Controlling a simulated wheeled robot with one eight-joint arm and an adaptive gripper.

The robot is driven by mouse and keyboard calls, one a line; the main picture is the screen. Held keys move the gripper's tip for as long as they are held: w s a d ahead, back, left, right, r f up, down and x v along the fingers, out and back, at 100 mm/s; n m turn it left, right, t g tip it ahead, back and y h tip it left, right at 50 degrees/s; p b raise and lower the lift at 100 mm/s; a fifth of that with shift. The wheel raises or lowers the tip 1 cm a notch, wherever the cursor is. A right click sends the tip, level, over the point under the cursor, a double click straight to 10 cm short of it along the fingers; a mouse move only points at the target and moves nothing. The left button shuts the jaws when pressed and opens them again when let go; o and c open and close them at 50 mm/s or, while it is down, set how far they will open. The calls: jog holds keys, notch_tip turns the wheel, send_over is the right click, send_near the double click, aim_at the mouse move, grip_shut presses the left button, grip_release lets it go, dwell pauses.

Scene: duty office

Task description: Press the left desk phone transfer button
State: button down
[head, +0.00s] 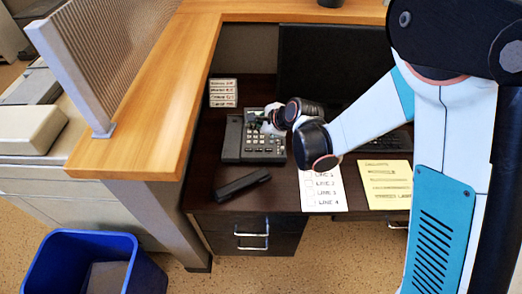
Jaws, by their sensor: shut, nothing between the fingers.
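A dark grey desk phone (232,146) with rows of light keys (266,150) sits on the dark desk in the head view. It is the only phone in view. My gripper (256,122) is shut and empty, over the upper part of the phone, reaching in from the right. It covers part of the phone's top. I cannot tell whether the fingertips touch a key. The key labels are too small to read, so I cannot make out which one is the transfer button. A black handset (242,185) lies on the desk in front of the phone.
A white sheet listing lines (322,190) and a yellow note (387,185) lie right of the handset. A dark monitor (320,60) stands behind my arm. A labelled card (223,92) is behind the phone. A wooden counter (150,90) borders the desk's left; a blue bin (60,262) stands below.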

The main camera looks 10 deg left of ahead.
jog(key=shift+f, duration=0.15)
notch_tip(320, 180, down, 9)
jog(key=b, duration=0.6)
jog(key=shift+r, duration=0.2)
dwell(1.2)
jog(key=shift+f+b, duration=0.4)
jog(key=shift+b, duration=0.2)
jog(key=shift+f, duration=0.35)
dwell(0.5)
jog(key=shift+r, duration=0.85)
jog(key=shift+p, duration=0.3)
jog(key=shift+r+p, duration=1.5)
jog(key=shift+r, duration=0.95)
